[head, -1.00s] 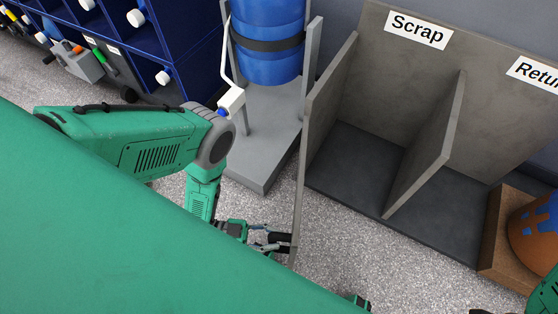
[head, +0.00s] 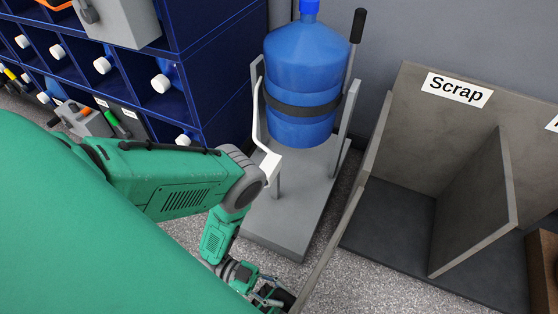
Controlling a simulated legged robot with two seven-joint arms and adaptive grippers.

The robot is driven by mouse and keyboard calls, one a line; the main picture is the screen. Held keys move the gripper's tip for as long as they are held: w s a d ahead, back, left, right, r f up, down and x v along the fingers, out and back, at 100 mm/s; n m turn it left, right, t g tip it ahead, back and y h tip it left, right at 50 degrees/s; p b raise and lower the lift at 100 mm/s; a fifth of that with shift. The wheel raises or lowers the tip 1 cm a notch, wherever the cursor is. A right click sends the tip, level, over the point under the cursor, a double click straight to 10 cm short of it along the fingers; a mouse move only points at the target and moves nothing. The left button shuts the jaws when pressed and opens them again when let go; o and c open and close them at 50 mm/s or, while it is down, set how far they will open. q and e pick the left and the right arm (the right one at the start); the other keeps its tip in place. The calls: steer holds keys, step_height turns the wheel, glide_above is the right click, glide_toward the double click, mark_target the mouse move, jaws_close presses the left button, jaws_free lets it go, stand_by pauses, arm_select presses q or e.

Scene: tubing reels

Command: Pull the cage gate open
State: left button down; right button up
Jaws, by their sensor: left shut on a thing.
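My left gripper (head: 276,296) is low in the middle of the head view. It is shut at the lower end of a thin grey panel (head: 336,240). The panel runs from the left side of the scrap bay down toward the picture's bottom edge. No barred cage shows, and I cannot tell whether this panel is the gate. My own green arm and body hide part of the gripper, and the bottom edge cuts off the panel's end. My right gripper is not in view.
A blue water bottle (head: 300,75) is strapped to a grey stand (head: 290,215) left of the panel. The grey scrap bay (head: 480,145) with its divider is to the right. Blue shelving (head: 200,55) stands at the left. Speckled floor shows between stand and panel.

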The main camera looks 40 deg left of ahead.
arm_select(q)
steer(key=shift+f, duration=0.1)
steer(key=c, duration=1.4)
jaws_free()
steer(key=shift+o, duration=0.2)
steer(key=shift+a, duration=0.15)
steer(key=s+a, duration=0.2)
steer(key=a, duration=0.9)
steer(key=shift+a, duration=0.35)
